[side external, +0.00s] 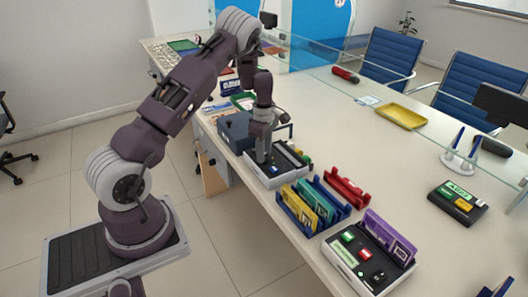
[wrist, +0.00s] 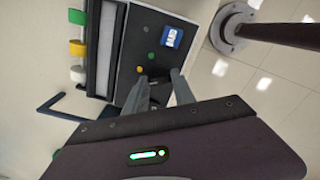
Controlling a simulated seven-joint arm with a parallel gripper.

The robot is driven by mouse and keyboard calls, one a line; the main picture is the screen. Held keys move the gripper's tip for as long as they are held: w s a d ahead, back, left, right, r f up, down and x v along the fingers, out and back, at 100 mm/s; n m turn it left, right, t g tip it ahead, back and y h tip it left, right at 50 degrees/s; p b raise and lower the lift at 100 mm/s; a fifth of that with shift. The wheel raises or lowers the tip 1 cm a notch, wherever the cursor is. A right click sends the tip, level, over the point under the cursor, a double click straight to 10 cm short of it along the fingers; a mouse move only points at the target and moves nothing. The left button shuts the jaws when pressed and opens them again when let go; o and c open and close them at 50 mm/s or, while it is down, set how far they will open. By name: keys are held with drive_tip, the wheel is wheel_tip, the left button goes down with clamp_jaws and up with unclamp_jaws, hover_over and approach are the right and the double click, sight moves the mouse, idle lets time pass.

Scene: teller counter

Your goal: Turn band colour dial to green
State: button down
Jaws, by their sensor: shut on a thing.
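The banding machine (side external: 268,180) is a light box with a dark top panel on the near side of the counter. In the wrist view its dark panel (wrist: 128,62) carries a blue labelled square (wrist: 172,37) and small coloured dots, among them a green dot (wrist: 151,57). Yellow, green and white band rolls (wrist: 77,47) stick out on its left. My gripper (side external: 265,158) points down onto the panel; in the wrist view (wrist: 158,82) its fingers are shut on the band colour dial. The dial is mostly hidden between the fingers, so its pointing direction cannot be read.
A blue-grey box (side external: 236,133) stands close behind the machine. A blue rack (side external: 299,222) with coloured holders stands to its right, then a light box with buttons (side external: 350,258). A yellow tray (side external: 402,116) lies farther back.

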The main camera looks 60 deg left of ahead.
drive_tip(key=m, duration=0.4)
drive_tip(key=shift+m, duration=0.3)
drive_tip(key=m, duration=0.3)
drive_tip(key=shift+m, duration=0.4)
drive_tip(key=m, duration=0.4)
drive_tip(key=shift+m, duration=1.7)
drive_tip(key=c, duration=1)
unclamp_jaws()
drive_tip(key=shift+c, duration=0.2)
wheel_tip(320, 180, up, 7)
drive_tip(key=shift+r, duration=0.1)
